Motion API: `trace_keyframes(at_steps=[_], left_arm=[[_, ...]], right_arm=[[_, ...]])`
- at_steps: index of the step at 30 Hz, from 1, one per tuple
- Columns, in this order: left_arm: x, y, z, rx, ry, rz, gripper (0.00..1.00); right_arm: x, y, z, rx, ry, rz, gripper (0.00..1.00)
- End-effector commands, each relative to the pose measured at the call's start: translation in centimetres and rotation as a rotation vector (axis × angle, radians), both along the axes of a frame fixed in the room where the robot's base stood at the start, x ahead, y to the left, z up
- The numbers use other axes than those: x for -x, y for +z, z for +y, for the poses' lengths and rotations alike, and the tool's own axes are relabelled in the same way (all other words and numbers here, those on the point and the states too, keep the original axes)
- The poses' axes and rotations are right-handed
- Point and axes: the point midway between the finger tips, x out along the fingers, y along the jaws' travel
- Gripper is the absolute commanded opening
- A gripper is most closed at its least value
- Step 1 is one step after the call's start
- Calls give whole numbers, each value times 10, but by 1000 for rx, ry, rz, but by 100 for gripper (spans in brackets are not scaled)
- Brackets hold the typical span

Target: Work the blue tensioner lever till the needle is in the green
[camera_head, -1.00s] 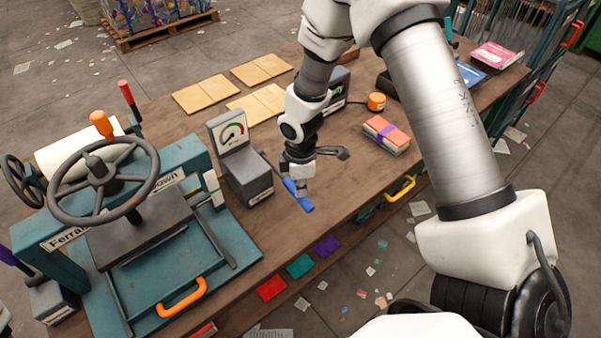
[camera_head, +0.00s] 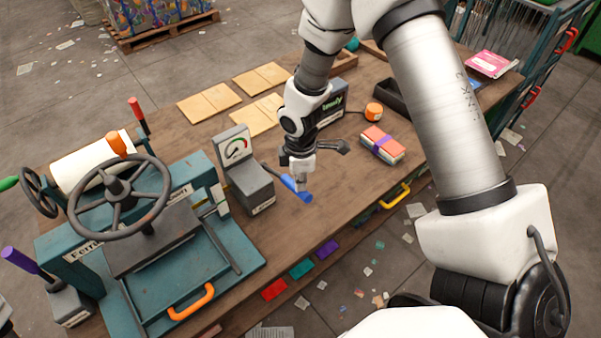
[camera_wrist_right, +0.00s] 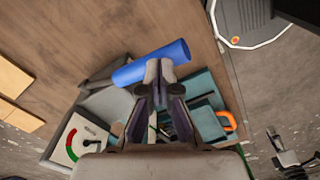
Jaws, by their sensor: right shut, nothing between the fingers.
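The blue tensioner lever handle (camera_head: 299,189) sticks out from a grey gauge box (camera_head: 250,187) on the bench. Its dial (camera_head: 236,147) faces up at the back of the box, with green and red on its arc; where the needle stands is too small to tell. My right gripper (camera_head: 301,184) is shut, with nothing between its fingers, and is at the handle. In the right wrist view, the fingertips (camera_wrist_right: 160,72) overlap the blue handle (camera_wrist_right: 150,63); contact is unclear. The dial (camera_wrist_right: 77,138) also shows there. My left gripper is out of view.
A teal press (camera_head: 165,240) with a handwheel (camera_head: 120,198) stands left of the gauge box. A purple-banded bundle (camera_head: 382,145) and an orange knob (camera_head: 374,112) lie to the right. Tan boards (camera_head: 209,103) lie behind. The bench's front edge is close to the handle.

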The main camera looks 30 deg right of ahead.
Motion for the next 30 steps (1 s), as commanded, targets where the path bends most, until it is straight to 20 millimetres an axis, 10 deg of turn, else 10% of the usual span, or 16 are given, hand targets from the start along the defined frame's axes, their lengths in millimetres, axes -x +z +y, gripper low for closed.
trace_keyframes(at_steps=[16,30], left_arm=[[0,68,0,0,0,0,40],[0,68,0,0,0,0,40]], right_arm=[[0,71,0,0,0,0,0],[0,72,0,0,0,0,0]])
